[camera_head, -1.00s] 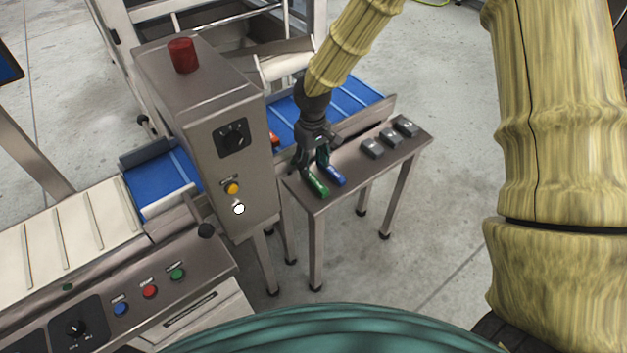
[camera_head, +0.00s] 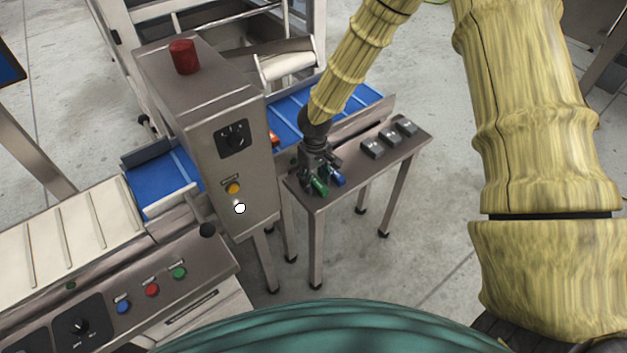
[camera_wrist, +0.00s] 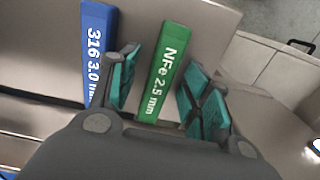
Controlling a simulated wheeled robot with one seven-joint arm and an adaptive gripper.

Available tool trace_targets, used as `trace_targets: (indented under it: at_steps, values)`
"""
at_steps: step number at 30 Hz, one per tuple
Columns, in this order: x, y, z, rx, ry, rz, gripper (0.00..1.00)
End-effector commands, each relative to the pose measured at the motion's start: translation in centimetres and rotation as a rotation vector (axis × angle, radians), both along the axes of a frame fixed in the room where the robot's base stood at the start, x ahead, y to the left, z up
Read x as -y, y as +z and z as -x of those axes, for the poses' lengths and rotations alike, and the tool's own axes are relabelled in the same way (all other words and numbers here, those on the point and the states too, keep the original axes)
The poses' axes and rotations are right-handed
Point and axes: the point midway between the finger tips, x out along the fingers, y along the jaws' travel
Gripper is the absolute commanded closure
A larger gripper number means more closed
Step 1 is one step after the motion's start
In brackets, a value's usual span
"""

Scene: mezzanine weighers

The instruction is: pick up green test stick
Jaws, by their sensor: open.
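The green test stick (camera_wrist: 163,75), marked "NFe 2.5 mm", lies on a small steel table (camera_head: 327,198). In the wrist view it is between the two open teal-padded fingers of my gripper (camera_wrist: 160,88), with a gap on both sides. In the head view the green stick (camera_head: 320,187) shows just beneath my gripper (camera_head: 318,180), which partly hides it. A blue test stick (camera_wrist: 97,50), marked "316 3.0", lies to its left in the wrist view, just outside the left finger. In the head view the blue stick (camera_head: 338,179) is to the right of the green one.
Several dark grey blocks (camera_head: 373,150) stand at the table's far right end. A steel cabinet (camera_head: 245,160) with a red beacon (camera_head: 183,57) rises close left of the table. A blue conveyor belt (camera_head: 285,110) runs behind it. Open floor lies right of the table.

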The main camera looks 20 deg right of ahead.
Motion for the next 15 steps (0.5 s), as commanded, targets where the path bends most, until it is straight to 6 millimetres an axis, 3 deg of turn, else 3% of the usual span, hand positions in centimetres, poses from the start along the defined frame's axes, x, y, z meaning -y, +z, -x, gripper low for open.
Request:
trace_targets:
  at_steps: [5, 12, 15]
  values:
    - [0.0, 0.0, 0.0, 0.0, 0.0, 0.0, 0.54]
    - [0.0, 0.0, 0.0, 0.0, 0.0, 0.0, 0.97]
    - [0.0, 0.02, 0.0, 0.0, 0.0, 0.0, 1.0]
